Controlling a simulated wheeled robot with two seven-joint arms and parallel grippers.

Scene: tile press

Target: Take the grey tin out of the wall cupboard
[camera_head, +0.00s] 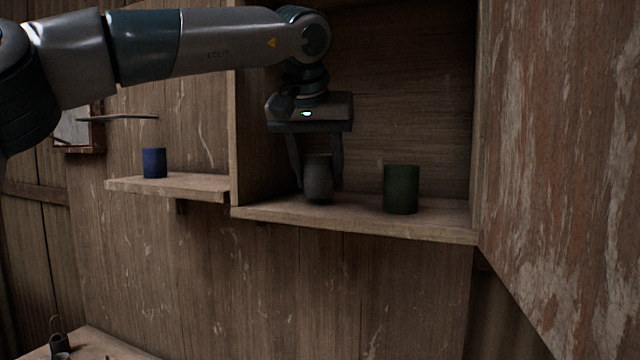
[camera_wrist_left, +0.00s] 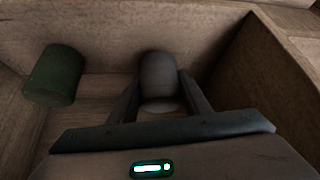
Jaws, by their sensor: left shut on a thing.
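The grey tin (camera_head: 319,180) is in the open wall cupboard (camera_head: 355,222), left of its middle, close to the cupboard floor. It also shows in the left wrist view (camera_wrist_left: 158,78). My left gripper (camera_head: 318,172) reaches in from above, pointing down, with a finger on each side of the tin, and is shut on it. In the left wrist view the fingers (camera_wrist_left: 160,95) flank the tin. I cannot tell whether the tin's base still touches the board. My right gripper is not in view.
A green tin (camera_head: 401,190) stands in the cupboard to the right, apart from the grey tin. The cupboard door (camera_head: 565,150) stands open at the right. A blue tin (camera_head: 154,163) sits on a small shelf (camera_head: 190,184) at the left. A table corner (camera_head: 95,343) shows bottom left.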

